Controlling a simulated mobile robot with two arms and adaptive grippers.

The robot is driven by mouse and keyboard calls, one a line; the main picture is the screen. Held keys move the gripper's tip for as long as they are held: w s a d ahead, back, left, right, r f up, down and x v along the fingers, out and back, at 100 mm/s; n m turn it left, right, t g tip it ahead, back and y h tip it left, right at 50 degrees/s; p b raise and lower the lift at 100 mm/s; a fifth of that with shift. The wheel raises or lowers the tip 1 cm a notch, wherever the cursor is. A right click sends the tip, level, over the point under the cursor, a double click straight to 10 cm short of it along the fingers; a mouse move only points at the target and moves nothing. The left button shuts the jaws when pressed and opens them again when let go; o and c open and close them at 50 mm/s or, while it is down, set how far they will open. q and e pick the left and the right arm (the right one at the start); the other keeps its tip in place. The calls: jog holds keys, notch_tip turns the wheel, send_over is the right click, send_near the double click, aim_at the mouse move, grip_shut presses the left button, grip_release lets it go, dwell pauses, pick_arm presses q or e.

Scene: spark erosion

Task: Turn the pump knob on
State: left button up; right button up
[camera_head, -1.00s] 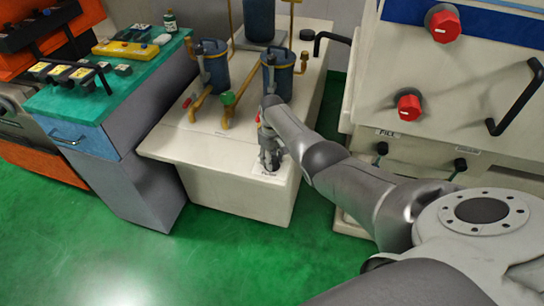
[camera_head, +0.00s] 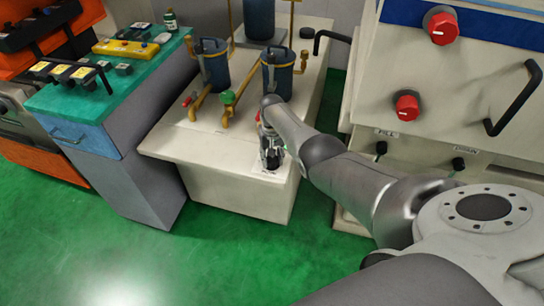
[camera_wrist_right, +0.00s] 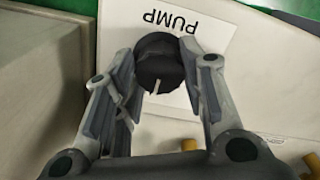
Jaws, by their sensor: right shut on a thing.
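The pump knob (camera_wrist_right: 158,62) is a round black knob with a white pointer mark, beside a white label reading PUMP (camera_wrist_right: 172,22), which appears upside down in the right wrist view. My right gripper (camera_wrist_right: 162,80) has a finger on each side of the knob and is shut on it. The knob's mark points toward the bottom of that view. In the head view my right gripper (camera_head: 271,157) is at the front right of the cream tank's top (camera_head: 190,150), and my fingers largely hide the knob there. My left gripper is not in view.
Blue canisters (camera_head: 278,75) with yellow pipes, a green valve handle (camera_head: 228,97) and a red one stand behind on the tank. A cream machine with red knobs (camera_head: 406,105) and black handles is at right. A green-topped cabinet (camera_head: 110,85) is at left.

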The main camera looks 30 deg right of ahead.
aim_at(272, 158)
jog(key=shift+r, duration=0.1)
dwell(0.3)
jog(key=o, duration=1)
notch_tip(272, 158, up, 12)
jog(key=shift+f, duration=0.1)
dwell(0.5)
